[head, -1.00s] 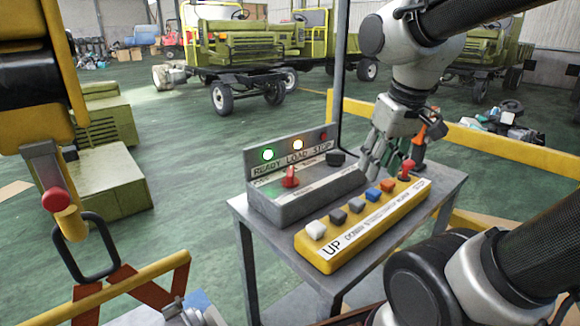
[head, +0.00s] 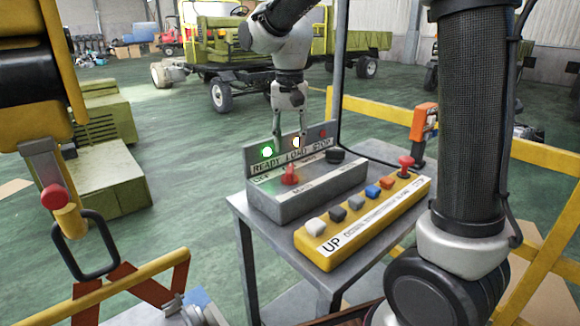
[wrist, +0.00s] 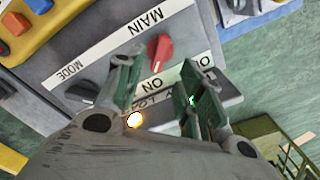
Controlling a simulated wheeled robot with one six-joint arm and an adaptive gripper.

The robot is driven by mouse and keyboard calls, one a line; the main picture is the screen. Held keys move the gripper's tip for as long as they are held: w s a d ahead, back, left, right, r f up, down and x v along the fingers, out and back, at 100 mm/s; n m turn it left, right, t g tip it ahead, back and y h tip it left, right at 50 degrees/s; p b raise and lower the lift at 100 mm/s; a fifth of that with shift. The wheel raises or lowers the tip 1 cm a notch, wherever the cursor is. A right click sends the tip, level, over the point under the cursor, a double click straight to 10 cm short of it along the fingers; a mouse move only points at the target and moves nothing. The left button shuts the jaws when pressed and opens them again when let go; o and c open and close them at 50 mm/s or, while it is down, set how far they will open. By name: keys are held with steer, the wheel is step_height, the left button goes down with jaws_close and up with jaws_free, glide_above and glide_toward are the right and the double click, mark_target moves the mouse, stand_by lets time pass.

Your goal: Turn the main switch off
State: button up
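The red main switch (head: 290,176) stands on the grey control box (head: 310,197) on the cart. In the wrist view the red switch (wrist: 161,52) lies between the MAIN and ON labels, its narrow end towards ON. The OFF label (wrist: 204,62) is partly hidden by a finger. My gripper (head: 290,138) hangs over the back of the box, behind and above the switch. Its fingers are apart and empty. In the wrist view the gripper (wrist: 160,68) has its green-padded fingers on either side of the switch in the picture; contact does not show.
The READY lamp (head: 267,152) glows green and the LOAD lamp is bright; the STOP lamp (head: 323,133) looks dull red. A black MODE knob (head: 335,156) is right of the switch. A yellow button box (head: 375,222) with a red mushroom button (head: 406,163) lies in front.

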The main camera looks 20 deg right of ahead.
mark_target(290, 168)
step_height(290, 168, down, 8)
steer(key=shift+r, duration=0.15)
stand_by(0.3)
jaws_close()
